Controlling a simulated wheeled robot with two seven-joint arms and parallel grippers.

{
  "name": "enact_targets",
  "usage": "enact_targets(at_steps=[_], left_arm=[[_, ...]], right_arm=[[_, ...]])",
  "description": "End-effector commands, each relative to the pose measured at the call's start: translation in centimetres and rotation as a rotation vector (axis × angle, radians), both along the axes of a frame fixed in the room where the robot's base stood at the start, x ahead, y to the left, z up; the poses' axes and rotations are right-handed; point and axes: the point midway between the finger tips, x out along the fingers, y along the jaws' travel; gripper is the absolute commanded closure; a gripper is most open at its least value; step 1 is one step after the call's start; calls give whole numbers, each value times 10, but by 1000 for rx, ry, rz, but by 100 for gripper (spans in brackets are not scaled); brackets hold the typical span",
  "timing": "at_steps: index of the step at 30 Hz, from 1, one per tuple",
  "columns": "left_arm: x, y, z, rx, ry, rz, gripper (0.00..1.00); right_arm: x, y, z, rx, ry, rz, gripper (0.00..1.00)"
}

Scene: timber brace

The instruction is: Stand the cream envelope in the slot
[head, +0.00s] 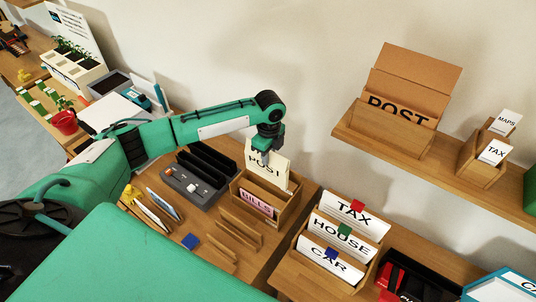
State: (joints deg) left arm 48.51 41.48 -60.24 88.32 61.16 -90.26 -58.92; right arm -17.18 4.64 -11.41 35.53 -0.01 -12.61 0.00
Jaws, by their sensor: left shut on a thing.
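My left gripper (266,155) points down at the letter rack and is shut on a cream envelope (282,171). The envelope is close to upright, with dark lettering that reads POST, partly covered by the gripper. It is at the back part of the wooden letter rack (287,214). I cannot tell whether its lower edge is down in the slot or just above it. A pink envelope marked BILLS (257,203) stands in the front of the rack. My right gripper is not in view.
A dark grey desk organizer (190,187) stands close left of the rack. A sorter with TAX, HOUSE and CAR cards (345,225) stands right. A wall shelf (440,165) is at upper right.

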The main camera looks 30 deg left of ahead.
Motion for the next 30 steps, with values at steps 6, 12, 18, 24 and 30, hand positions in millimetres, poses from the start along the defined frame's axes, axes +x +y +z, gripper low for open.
enact_targets(at_steps=[6, 12, 18, 24, 30], left_arm=[[1, -1, 3, 1, 14, 0, 100], [1, 0, -14, 3, 27, 0, 100], [1, 0, -35, 3, 26, 1, 100], [1, 0, -47, 3, 26, 0, 100], [1, 0, -47, 2, 25, 0, 100]], right_arm=[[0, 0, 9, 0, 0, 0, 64], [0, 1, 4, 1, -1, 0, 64], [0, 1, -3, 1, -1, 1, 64], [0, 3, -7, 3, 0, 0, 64], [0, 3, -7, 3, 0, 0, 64]])
